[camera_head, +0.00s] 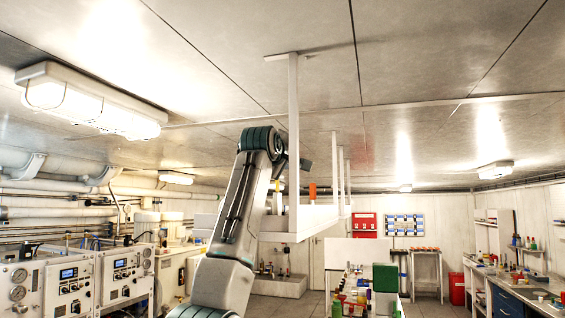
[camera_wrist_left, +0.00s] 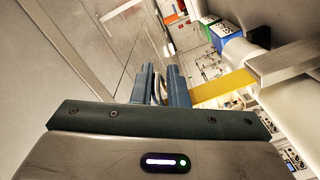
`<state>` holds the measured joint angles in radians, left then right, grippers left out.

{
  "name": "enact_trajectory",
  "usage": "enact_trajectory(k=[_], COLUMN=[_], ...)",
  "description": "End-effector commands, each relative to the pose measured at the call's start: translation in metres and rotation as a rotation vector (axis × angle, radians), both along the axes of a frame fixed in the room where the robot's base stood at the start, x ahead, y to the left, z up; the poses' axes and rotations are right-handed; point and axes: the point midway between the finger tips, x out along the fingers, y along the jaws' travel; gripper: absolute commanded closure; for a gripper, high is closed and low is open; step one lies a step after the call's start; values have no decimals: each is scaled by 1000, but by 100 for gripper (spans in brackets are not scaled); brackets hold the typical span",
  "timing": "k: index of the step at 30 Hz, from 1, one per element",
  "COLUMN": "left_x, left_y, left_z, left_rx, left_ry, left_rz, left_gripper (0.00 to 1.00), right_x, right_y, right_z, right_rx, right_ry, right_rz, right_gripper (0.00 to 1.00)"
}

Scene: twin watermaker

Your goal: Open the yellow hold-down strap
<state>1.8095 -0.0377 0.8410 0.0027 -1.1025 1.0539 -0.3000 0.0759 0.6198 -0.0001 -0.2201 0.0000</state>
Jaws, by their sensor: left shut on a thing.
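The yellow hold-down strap (camera_wrist_left: 224,87) shows in the left wrist view as a flat band. It runs from the right finger of my left gripper (camera_wrist_left: 165,88) toward a pale shelf edge at the right. The fingers are close together, with a narrow pale piece (camera_wrist_left: 157,88) between them, which looks like the strap's end. The exact grip is partly hidden by the fingers. In the head view my left arm reaches up beside the hanging shelf, and its fingertips are mostly hidden behind the post. My right gripper is not in view.
A white hanging shelf (camera_head: 312,223) with upright posts (camera_head: 293,120) is close to my left arm. An orange-red item (camera_head: 312,190) stands on it. A white cylinder (camera_wrist_left: 238,50) lies near the strap. Instrument panels (camera_head: 75,285) are at the left, and a workbench (camera_head: 520,295) is at the right.

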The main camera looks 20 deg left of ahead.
Motion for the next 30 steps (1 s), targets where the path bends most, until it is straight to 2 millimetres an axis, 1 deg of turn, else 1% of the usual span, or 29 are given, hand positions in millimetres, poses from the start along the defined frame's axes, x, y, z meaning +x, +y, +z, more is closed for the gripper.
enact_trajectory(k=[1, 8, 14, 15, 17, 18, 30], left_x=[-3, -3, -3, -3, -2, -2, 0], left_y=[-2, -4, -4, -4, -4, -4, -2], left_z=[6, 6, 5, 5, 4, 4, 0], left_rx=[0, -1, -1, -1, -1, -1, -2], left_ry=[-13, -12, -10, -10, -9, -8, -1], left_rz=[-2, -3, -4, -4, -4, -4, -3], left_gripper=[100, 100, 100, 85, 74, 71, 71], right_x=[0, 1, 1, 1, 1, 1, 1], right_y=[-2, -8, -8, -8, -7, -6, -1], right_z=[1, 1, 1, 1, 1, 1, 0], right_rx=[-2, -8, -8, -8, -8, -7, -1], right_ry=[0, 0, 0, 0, -1, -1, -1], right_rz=[1, 2, 2, 2, 2, 2, 1], right_gripper=[64, 64, 64, 64, 64, 64, 64])
